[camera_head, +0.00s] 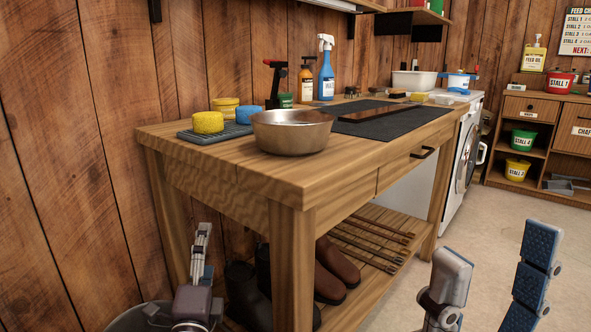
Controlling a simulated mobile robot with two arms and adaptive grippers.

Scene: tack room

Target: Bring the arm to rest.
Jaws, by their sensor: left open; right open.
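My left gripper (203,236) is low at the left, beside the front left leg of the wooden workbench (225,182). It is seen nearly edge-on, with its fingers pointing up, and no object shows in it. My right gripper (498,246) is at the lower right, in front of the bench over the floor. Its two fingers point up and stand wide apart, with blue pads and nothing between them. Both grippers are below the bench top and appear apart from it.
On the bench stand a metal bowl (291,138), a yellow sponge (208,122), a blue spray bottle (326,80) and a dark mat (395,125). Boots (336,262) sit on its lower shelf. A washing machine (463,150) stands beyond. The floor (520,208) at right is clear.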

